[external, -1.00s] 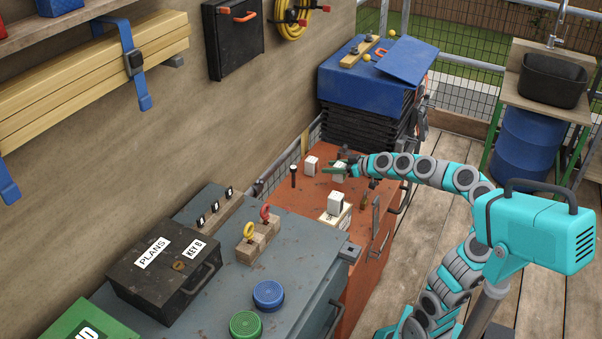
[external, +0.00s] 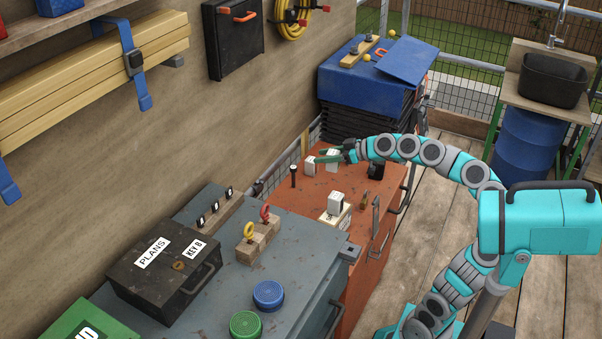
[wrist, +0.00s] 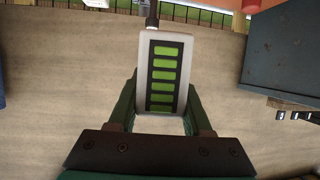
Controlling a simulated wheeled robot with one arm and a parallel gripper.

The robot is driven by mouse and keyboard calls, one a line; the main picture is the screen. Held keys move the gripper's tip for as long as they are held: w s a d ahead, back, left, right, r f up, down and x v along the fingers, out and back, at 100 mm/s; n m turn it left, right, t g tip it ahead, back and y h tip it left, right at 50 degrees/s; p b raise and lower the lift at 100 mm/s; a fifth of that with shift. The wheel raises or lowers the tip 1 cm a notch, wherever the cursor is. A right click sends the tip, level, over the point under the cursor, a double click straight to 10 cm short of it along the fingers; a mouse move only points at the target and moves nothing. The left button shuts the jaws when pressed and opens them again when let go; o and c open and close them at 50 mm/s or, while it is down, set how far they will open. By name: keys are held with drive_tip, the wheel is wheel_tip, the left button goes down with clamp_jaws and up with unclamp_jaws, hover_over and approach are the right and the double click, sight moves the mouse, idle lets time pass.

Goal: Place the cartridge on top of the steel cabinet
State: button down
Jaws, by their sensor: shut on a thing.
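The cartridge is a white block with a column of green bars on a dark strip. It fills the middle of the wrist view (wrist: 164,72), between the two green fingers of my gripper (wrist: 163,110). In the external view my gripper (external: 328,156) holds it above the far part of the red cabinet. The steel cabinet (external: 305,243) is blue-grey and stands nearer the camera, to the left of the red one. Part of it shows at the upper right of the wrist view (wrist: 285,55).
The steel cabinet carries a black box (external: 165,265), wooden key block (external: 258,243) and blue (external: 268,294) and green (external: 246,325) discs.

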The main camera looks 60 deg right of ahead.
drive_tip(key=s+a+r+n+g+y+p, duration=0.1)
drive_tip(key=s+a+r+n+y, duration=0.3)
drive_tip(key=a, duration=0.7)
drive_tip(key=s+a+r+n+g+y+p, duration=0.1)
drive_tip(key=s+a+r+n+g+y, duration=0.15)
drive_tip(key=s+a+r, duration=0.6)
drive_tip(key=s+a+n+g+y+p, duration=0.2)
drive_tip(key=s+a+n+g+y, duration=0.35)
drive_tip(key=s+a, duration=0.85)
drive_tip(key=shift+t+h, duration=0.3)
drive_tip(key=shift+h, duration=0.2)
drive_tip(key=w+a, duration=0.2)
drive_tip(key=w, duration=0.2)
drive_tip(key=w+a+f+p, duration=0.1)
drive_tip(key=w, duration=0.3)
drive_tip(key=w+a+p, duration=0.1)
drive_tip(key=w+a, duration=0.1)
drive_tip(key=w, duration=0.2)
drive_tip(key=shift+a+f, duration=0.15)
drive_tip(key=shift+a, duration=0.15)
drive_tip(key=shift+w+f, duration=0.1)
drive_tip(key=shift+f, duration=1.7)
drive_tip(key=shift+f, duration=0.2)
drive_tip(key=shift+c, duration=1.7)
unclamp_jaws()
drive_tip(key=shift+r, duration=0.1)
